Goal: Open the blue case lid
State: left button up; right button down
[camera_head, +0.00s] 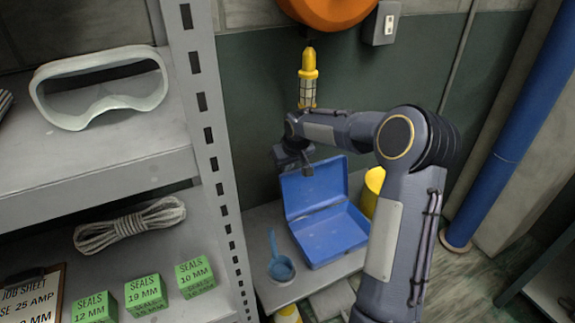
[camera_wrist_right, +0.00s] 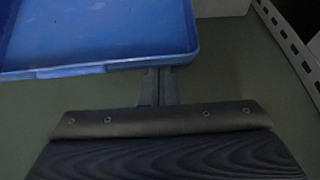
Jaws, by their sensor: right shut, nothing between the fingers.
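The blue case (camera_head: 331,235) sits on a low grey surface with its lid (camera_head: 314,186) raised roughly upright at the back. The inside of the case looks empty. My right gripper (camera_head: 306,169) is shut and empty, at the upper edge of the lid. In the right wrist view the blue lid (camera_wrist_right: 110,30) fills the upper left, and the shut fingers (camera_wrist_right: 158,84) are at its edge. I cannot tell whether they touch it. My left gripper is not in view.
A blue scoop-like cup (camera_head: 282,268) stands left of the case and a yellow container (camera_head: 373,190) behind it at right. A grey shelf (camera_head: 95,158) at left holds goggles (camera_head: 100,87), rope (camera_head: 130,224) and green seal boxes (camera_head: 146,295). A yellow lamp (camera_head: 308,78) hangs behind my arm.

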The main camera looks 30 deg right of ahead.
jog(key=s+b, duration=0.1)
jog(key=b, duration=0.2)
jog(key=shift+s+f+t, duration=0.1)
jog(key=shift+t, duration=0.3)
jog(key=shift+s+a+r+b, duration=0.15)
jog(key=shift+s+r+b, duration=0.4)
jog(key=shift+s, duration=0.35)
jog(key=shift+s+r, duration=0.1)
jog(key=shift+s, duration=0.2)
jog(key=shift+r, duration=0.1)
